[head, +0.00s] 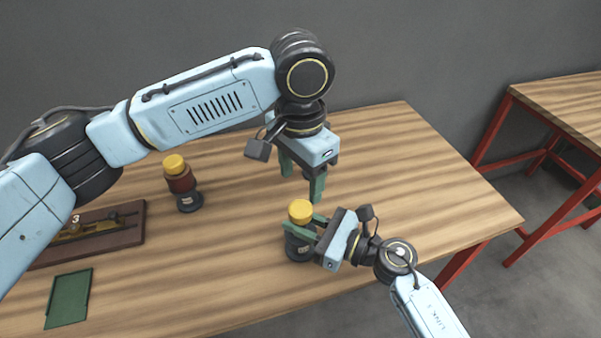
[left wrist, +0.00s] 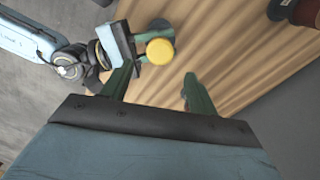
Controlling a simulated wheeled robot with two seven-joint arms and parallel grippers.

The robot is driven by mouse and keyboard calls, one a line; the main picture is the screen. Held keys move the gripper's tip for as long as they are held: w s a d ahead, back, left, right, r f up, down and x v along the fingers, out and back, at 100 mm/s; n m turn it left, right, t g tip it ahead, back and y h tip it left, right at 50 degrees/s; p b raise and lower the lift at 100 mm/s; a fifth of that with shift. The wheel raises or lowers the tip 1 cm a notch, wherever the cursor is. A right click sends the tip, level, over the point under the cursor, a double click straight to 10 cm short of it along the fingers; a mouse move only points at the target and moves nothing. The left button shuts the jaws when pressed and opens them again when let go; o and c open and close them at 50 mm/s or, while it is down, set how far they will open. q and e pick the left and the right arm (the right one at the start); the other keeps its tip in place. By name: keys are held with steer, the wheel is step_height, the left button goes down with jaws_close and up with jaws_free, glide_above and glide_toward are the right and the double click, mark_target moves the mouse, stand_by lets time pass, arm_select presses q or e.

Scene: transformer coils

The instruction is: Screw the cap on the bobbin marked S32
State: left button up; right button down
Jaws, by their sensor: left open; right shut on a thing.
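A dark bobbin (head: 298,250) stands upright near the table's front edge, a yellow cap (head: 300,210) at its top. My right gripper (head: 302,225) is shut on this bobbin, its green fingers just below the cap. I cannot read a marking on it. In the left wrist view, the yellow cap (left wrist: 160,51) shows beyond my open fingers, largely covering the bobbin. My left gripper (head: 303,180) is open and empty, above and behind the cap. A second bobbin (head: 181,184), with reddish-brown winding and a yellow top, stands further left; its label is too small to read.
A dark reddish-brown wooden holder (head: 122,225) with a small "3" lies at the left, partly behind my left arm. A flat green mat (head: 68,298) lies in front of it. The table's right part is clear. Another table (head: 565,105) with red legs stands at right.

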mark_target(300, 208)
stand_by(0.4)
arm_select(q)
steer(key=shift+f, duration=4)
steer(key=c, duration=1)
steer(key=o, duration=1.2)
steer(key=shift+c, duration=0.2)
steer(key=shift+r, duration=0.1)
step_height(300, 208, up, 12)
